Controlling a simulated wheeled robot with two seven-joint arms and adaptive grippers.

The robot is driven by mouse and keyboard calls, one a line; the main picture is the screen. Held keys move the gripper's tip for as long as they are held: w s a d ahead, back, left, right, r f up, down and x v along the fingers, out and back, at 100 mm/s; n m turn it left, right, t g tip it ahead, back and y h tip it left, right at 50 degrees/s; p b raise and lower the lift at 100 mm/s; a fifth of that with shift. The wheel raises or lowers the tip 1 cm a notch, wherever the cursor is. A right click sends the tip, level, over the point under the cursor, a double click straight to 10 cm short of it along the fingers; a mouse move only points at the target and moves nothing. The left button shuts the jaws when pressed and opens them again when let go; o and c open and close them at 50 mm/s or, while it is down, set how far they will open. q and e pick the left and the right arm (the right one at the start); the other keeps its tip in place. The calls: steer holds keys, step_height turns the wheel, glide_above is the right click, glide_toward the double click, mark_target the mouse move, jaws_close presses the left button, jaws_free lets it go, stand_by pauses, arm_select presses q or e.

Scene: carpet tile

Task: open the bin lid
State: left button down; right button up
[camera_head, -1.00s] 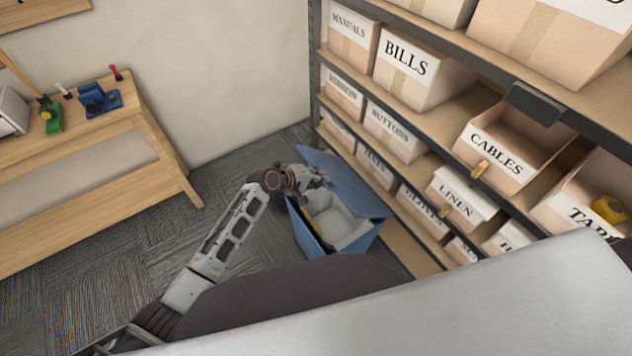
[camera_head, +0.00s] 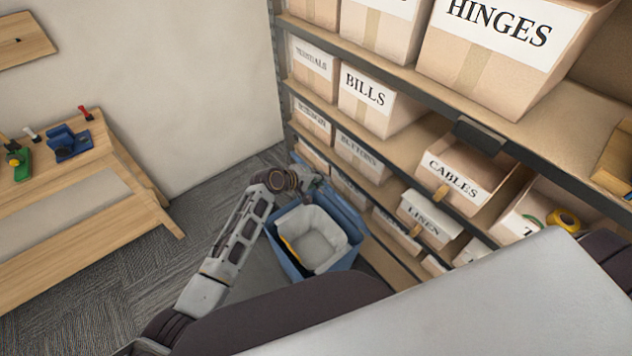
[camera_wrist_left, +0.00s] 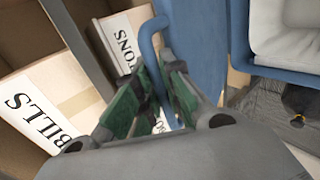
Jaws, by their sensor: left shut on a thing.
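The blue bin (camera_head: 286,262) stands on the carpet in front of the shelf, with a pale liner (camera_head: 318,240) and something yellow inside. Its blue lid (camera_head: 338,203) is swung up and back towards the shelf, so the bin's mouth is uncovered. My left gripper (camera_head: 316,182) is at the lid's upper edge. In the left wrist view the left gripper (camera_wrist_left: 150,95) has its green-padded fingers shut on the blue lid handle (camera_wrist_left: 152,32). The lid panel (camera_wrist_left: 200,40) shows beside it. My right gripper is out of view.
The shelf (camera_head: 400,90) with labelled boxes, such as the BILLS box (camera_head: 372,105) and the CABLES box (camera_head: 462,178), rises close behind the lid. A wooden bench (camera_head: 90,205) stands at left. Carpet (camera_head: 195,225) is clear between bench and bin.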

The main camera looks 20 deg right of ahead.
arm_select(q)
steer(key=shift+w+d+r, duration=0.3)
steer(key=shift+d+r, duration=0.1)
steer(key=shift+d, duration=0.35)
steer(key=c, duration=1.5)
jaws_free()
steer(key=shift+c, duration=0.2)
steer(key=shift+f, duration=0.1)
steer(key=shift+s+a, duration=0.1)
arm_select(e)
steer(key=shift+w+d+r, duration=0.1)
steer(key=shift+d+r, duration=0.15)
arm_select(q)
steer(key=shift+s+a+r, duration=0.15)
steer(key=shift+a+r, duration=0.25)
steer(key=shift+a, duration=0.1)
steer(key=shift+v, duration=5.3)
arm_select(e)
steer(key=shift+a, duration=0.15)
arm_select(q)
steer(key=shift+d+r, duration=0.15)
